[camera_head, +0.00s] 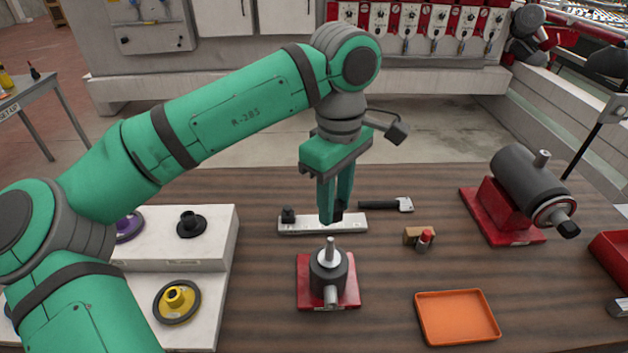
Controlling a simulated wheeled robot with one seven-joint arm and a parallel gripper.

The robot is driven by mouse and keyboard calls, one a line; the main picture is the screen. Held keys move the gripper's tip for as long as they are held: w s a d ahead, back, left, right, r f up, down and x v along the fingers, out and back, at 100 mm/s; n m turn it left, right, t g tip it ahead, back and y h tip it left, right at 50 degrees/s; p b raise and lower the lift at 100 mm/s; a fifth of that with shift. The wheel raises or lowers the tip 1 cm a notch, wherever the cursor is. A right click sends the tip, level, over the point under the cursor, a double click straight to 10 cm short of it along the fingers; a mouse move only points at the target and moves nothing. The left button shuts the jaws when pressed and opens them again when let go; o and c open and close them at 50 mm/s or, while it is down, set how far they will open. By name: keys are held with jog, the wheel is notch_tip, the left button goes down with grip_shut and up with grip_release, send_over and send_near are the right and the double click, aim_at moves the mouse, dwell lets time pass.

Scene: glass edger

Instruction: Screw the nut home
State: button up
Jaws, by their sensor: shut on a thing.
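My gripper (333,212) points down over the white strip (308,226) in the middle of the bench. Its fingers are shut on a small dark piece (338,213), which looks like the nut and is partly hidden by the near finger. I cannot tell whether it still touches the strip. A similar dark nut (288,214) sits on the strip's left end. Nearer than the strip, a dark spindle unit (328,272) stands on a red base, with a bare pale upright shaft on top. The gripper is behind and above this shaft, apart from it.
A small brown block with a red piece (421,238) and an orange tray (457,317) are to the right. A grey motor (530,185) stands at far right. A white stepped stand (190,255) holds wheels at left.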

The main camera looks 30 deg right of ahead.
aim_at(330, 239)
jog(key=shift+w, duration=0.45)
jog(key=shift+s, duration=0.1)
jog(key=shift+s, duration=0.1)
jog(key=shift+f, duration=3.05)
jog(key=shift+s, duration=0.2)
jog(key=shift+w, duration=0.2)
jog(key=shift+f, duration=1.4)
